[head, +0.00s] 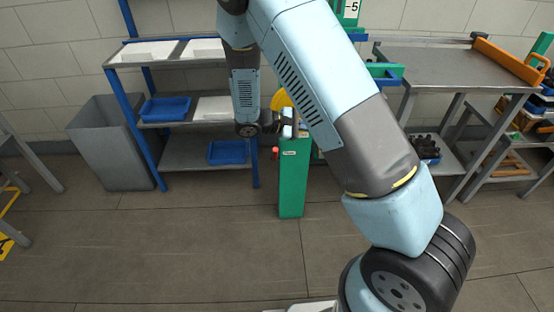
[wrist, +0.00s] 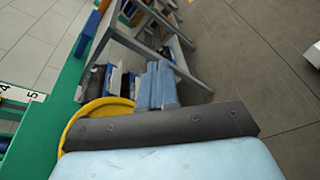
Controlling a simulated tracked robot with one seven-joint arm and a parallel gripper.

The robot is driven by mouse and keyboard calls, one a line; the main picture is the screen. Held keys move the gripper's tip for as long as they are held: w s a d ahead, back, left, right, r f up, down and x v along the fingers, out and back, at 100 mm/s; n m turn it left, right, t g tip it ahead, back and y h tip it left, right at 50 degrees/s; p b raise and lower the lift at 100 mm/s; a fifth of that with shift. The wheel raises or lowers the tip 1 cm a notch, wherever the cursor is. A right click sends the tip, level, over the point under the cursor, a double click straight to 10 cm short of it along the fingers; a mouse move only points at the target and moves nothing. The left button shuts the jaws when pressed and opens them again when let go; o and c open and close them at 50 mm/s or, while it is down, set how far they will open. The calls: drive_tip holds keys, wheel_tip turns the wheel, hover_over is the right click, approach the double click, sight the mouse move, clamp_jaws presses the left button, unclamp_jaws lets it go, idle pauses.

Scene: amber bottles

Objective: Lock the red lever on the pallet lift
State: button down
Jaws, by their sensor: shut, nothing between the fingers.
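The green pallet lift (head: 293,180) stands upright behind my arm in the head view, its upper part partly hidden by the arm. A small red knob (head: 275,152), which looks like the end of the red lever, sticks out at its left side near the top. My gripper (head: 288,124) is just above the green housing, above and slightly right of the red knob. In the wrist view the fingers of my gripper (wrist: 158,72) are together with nothing between them. A yellow round part (wrist: 90,118) and green frame lie beside them. No red lever shows in the wrist view.
A shelf rack (head: 151,60) with blue bins and a grey bin (head: 105,150) stand to the left. A grey metal table (head: 440,65) and a cart with orange parts stand to the right. The floor (head: 190,250) in front is clear.

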sight(275, 152)
drive_tip(key=a+f+n+t+y, duration=0.3)
drive_tip(key=f+n+t, duration=0.3)
drive_tip(key=f, duration=0.4)
drive_tip(key=a+f+n+t+y, duration=0.3)
drive_tip(key=a+f+n+t, duration=0.3)
drive_tip(key=f, duration=0.5)
drive_tip(key=a+f+n+t+y, duration=0.4)
drive_tip(key=f+n+t, duration=0.3)
drive_tip(key=f+n, duration=0.2)
drive_tip(key=shift+w+a+f+t, duration=0.3)
drive_tip(key=shift+w+a+f, duration=0.2)
drive_tip(key=shift+f, duration=0.3)
drive_tip(key=x, duration=1.4)
drive_tip(key=shift+a, duration=0.15)
